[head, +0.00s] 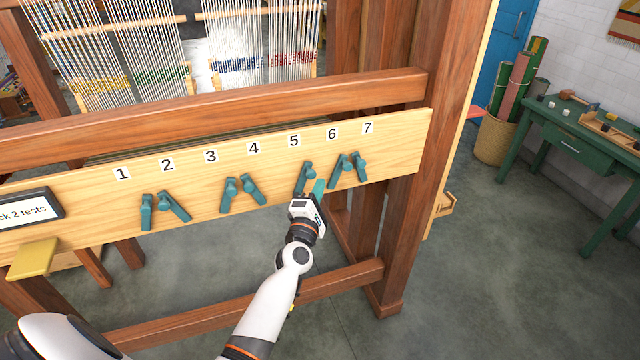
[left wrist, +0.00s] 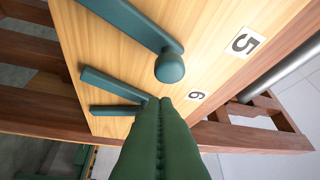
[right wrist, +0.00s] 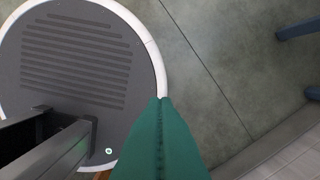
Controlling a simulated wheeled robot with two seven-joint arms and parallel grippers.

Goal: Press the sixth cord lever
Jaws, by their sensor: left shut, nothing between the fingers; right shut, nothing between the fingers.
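The sixth cord lever (head: 338,170) is a teal lever below the number 6 (head: 332,133) on the pale wooden board. It slants down to the left from its pivot, beside the seventh lever (head: 361,168). My left gripper (head: 319,186) is shut and empty, its green fingers between the fifth lever (head: 304,180) and the sixth. In the left wrist view its fingertips (left wrist: 167,99) appear right at the knob end of the sixth lever (left wrist: 112,83); whether they touch is unclear. My right gripper (right wrist: 165,100) is shut and empty, above the floor.
The other levers sit to the left along the board (head: 200,225) under their numbers. A sign (head: 25,210) and a yellow tab (head: 34,258) are at its left end. A wooden beam (head: 230,112) runs above and a thick post (head: 405,150) stands right. Open floor lies below.

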